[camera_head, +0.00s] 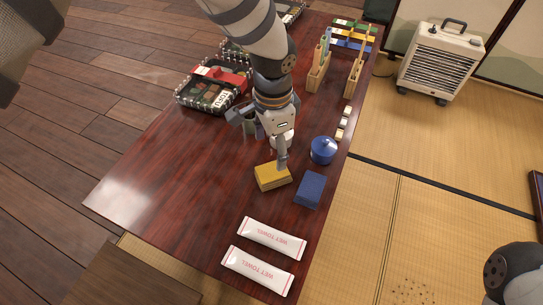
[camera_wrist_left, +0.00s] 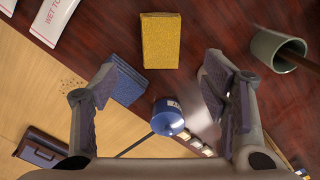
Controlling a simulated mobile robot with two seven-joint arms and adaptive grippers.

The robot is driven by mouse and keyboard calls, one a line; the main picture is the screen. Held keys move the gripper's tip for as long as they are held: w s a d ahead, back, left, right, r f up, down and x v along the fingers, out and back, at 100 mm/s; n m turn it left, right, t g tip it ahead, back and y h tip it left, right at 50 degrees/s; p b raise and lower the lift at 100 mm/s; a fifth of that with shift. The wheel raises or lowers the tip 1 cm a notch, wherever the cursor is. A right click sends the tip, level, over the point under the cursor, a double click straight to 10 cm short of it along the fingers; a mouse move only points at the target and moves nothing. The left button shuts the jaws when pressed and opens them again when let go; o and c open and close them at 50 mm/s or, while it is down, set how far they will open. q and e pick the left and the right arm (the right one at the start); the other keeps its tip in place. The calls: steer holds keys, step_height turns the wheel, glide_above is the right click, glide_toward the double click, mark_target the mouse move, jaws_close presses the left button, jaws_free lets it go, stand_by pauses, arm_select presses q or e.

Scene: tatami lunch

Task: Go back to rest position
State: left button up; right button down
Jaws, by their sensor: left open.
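My left gripper (camera_head: 262,142) is over the dark red table (camera_head: 180,160); its arm comes in from the top. In the left wrist view the two fingers (camera_wrist_left: 160,78) are spread wide with nothing between them. A yellow block (camera_head: 272,177) lies on the table just in front of one fingertip; in the wrist view it (camera_wrist_left: 160,40) lies beyond the fingers, apart from them. My right gripper does not show.
A blue block (camera_head: 310,189) and blue lidded pot (camera_head: 323,150) stand right of the gripper. A cup (camera_wrist_left: 278,48) is close by. Two wet towel packets (camera_head: 258,269) lie in front. Bento boxes (camera_head: 215,90) and wooden holders (camera_head: 318,75) stand farther back. The table's left part is clear.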

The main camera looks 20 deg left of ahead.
arm_select(q)
steer(key=shift+r, duration=0.75)
